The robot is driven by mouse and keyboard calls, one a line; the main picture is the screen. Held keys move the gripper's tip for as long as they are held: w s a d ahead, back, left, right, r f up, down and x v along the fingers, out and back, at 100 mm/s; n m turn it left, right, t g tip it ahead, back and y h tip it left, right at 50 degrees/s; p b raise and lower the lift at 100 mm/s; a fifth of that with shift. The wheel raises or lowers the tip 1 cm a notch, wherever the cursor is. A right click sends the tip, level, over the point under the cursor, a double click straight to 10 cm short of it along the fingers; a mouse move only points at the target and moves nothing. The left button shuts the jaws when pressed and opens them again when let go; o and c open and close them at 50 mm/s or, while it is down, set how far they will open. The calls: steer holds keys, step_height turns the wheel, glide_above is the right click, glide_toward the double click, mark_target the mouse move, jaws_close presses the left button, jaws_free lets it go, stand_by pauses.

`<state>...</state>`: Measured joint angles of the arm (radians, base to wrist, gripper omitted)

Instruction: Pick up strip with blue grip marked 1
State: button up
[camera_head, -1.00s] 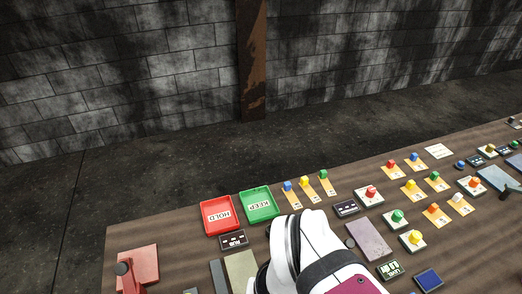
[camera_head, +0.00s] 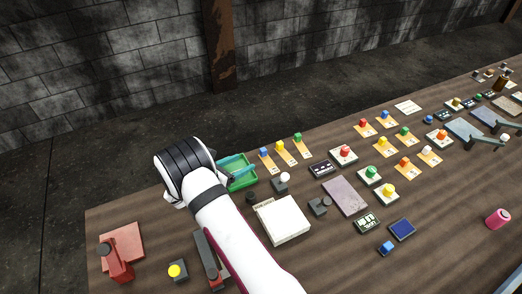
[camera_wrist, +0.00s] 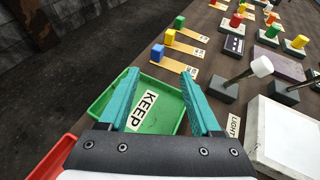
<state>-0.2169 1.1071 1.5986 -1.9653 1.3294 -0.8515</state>
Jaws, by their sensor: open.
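A tan strip with a blue grip (camera_head: 264,153) lies flat on the table beside the green KEEP tray (camera_head: 243,183). In the wrist view its blue grip (camera_wrist: 157,52) stands at the near end of the strip, just beyond my fingertips; I cannot read its mark. My gripper (camera_wrist: 158,72) is open and empty, its teal fingers spread above the KEEP tray (camera_wrist: 152,122). In the head view my gripper (camera_head: 237,164) shows partly, largely hidden by my wrist. Another strip with a blue grip (camera_head: 383,116) lies farther right.
Strips with a yellow grip (camera_head: 281,147) and a green grip (camera_head: 297,138) lie beside the blue one. A red tray (camera_wrist: 50,160) adjoins the KEEP tray. A white-knobbed lever (camera_wrist: 262,66) stands to the right. A white block (camera_head: 283,220) is nearer.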

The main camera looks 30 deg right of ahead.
mark_target(261, 152)
steer(key=x, duration=1.2)
steer(key=shift+w+f, duration=0.1)
steer(key=shift+w, duration=0.3)
jaws_close()
